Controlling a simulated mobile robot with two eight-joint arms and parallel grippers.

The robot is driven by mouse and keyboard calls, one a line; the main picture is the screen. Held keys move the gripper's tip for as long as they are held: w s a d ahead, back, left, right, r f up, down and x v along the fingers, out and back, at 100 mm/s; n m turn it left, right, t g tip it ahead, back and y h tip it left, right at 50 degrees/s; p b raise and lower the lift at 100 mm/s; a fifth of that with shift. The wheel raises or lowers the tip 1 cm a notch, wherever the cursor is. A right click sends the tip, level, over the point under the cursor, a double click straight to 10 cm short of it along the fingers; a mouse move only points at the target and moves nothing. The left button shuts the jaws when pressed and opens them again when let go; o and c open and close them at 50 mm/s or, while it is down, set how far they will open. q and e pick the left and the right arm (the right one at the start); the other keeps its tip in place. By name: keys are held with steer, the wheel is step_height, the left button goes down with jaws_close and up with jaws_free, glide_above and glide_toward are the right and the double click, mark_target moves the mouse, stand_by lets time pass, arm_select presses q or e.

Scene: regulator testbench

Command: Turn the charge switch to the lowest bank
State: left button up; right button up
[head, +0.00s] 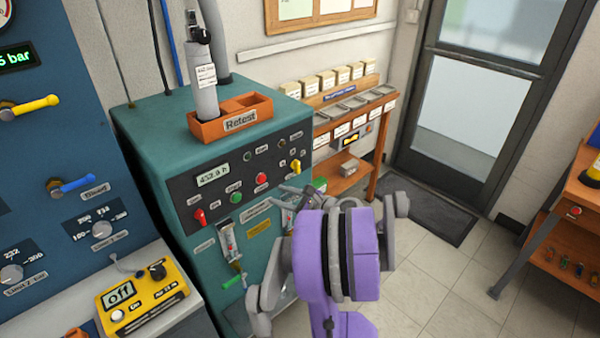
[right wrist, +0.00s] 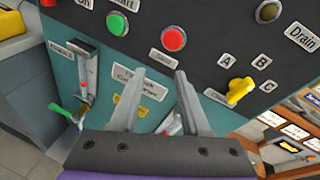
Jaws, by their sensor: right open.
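The charge switch is a yellow knob (head: 296,166) at the right end of the dark control panel on the teal cabinet. In the right wrist view the yellow knob (right wrist: 240,92) sits right of the fingers, with A, B and C labels around it. It lies slanted, one end toward the B and C side; which letter it marks is hard to tell. My right gripper (head: 292,190) is in front of the panel, just below the knob. In the wrist view its fingers (right wrist: 155,85) are apart, empty and clear of the knob. My left gripper is not in view.
A red button (right wrist: 174,39) and a green button (right wrist: 117,23) are on the same panel. An orange Retest tray (head: 262,108) with a grey cylinder stands on the cabinet. A yellow device (head: 143,300) lies at lower left. The floor (head: 440,290) at right is clear.

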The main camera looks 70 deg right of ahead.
mark_target(299, 165)
steer(key=s+d+r+m+t+h, duration=0.15)
steer(key=s+d+m+h, duration=0.25)
steer(key=s+d+m, duration=0.5)
steer(key=w+d+n, duration=0.1)
steer(key=w, duration=0.1)
steer(key=w+d+n, duration=0.1)
steer(key=w, duration=0.2)
steer(key=w+d+n, duration=0.1)
steer(key=w+d, duration=0.1)
steer(key=shift+w+r+g, duration=0.15)
steer(key=shift+w+g, duration=0.1)
steer(key=shift+w, duration=0.05)
jaws_close()
